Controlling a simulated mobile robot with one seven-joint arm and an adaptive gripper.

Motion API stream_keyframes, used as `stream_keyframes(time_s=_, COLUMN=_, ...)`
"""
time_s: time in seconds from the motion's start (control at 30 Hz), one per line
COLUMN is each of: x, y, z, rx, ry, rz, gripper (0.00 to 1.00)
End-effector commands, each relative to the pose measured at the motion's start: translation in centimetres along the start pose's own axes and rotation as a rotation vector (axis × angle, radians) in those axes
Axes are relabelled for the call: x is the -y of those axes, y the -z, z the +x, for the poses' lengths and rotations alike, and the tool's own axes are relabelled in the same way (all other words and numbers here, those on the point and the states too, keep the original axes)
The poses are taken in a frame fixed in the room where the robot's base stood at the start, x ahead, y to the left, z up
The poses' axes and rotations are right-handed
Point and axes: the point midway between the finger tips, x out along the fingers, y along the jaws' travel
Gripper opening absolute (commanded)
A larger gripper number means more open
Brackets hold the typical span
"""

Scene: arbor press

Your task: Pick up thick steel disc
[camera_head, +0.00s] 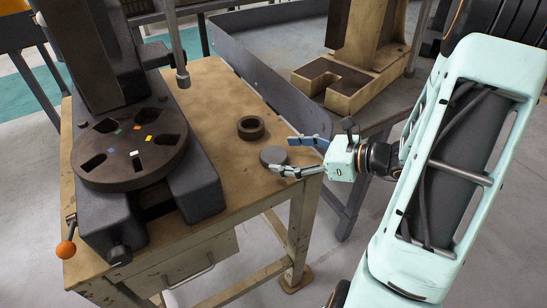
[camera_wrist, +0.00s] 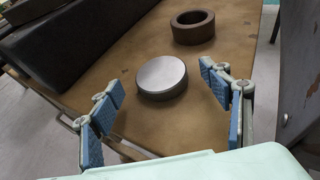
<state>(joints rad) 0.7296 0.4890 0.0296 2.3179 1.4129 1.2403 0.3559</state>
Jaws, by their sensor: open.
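The thick steel disc (camera_head: 273,156) lies flat on the wooden bench top near its right edge in the head view. In the wrist view the disc (camera_wrist: 162,77) shows a bright grey top and a darker side. My gripper (camera_head: 297,155) is at the bench's right edge, beside the disc. In the wrist view my gripper (camera_wrist: 160,125) is open and empty, its blue-padded fingers spread wide. The disc lies ahead of the fingertips, roughly centred between them. I cannot tell the height of the fingers above the bench.
A dark ring (camera_head: 251,127) lies behind the disc, also in the wrist view (camera_wrist: 193,27). The arbor press's slotted round plate (camera_head: 130,150) and dark base fill the bench's left side. A second machine (camera_head: 350,80) stands at the back right. Bare bench top (camera_head: 235,175) lies left of the disc.

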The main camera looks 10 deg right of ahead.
Motion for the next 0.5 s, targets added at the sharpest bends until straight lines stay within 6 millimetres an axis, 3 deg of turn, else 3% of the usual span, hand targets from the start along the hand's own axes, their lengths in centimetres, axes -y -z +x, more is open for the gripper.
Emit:
stream_keyframes(time_s=0.2, x=-0.1, y=0.2, z=2.5, rx=0.0, ry=-0.001, rz=-0.001, gripper=0.71)
stream_keyframes(time_s=0.43, x=0.0, y=0.1, z=2.7, rx=-0.001, ry=0.0, rz=-0.001, gripper=0.71)
stream_keyframes(time_s=0.5, x=0.0, y=0.1, z=2.7, rx=-0.001, ry=0.0, rz=-0.001, gripper=0.65)
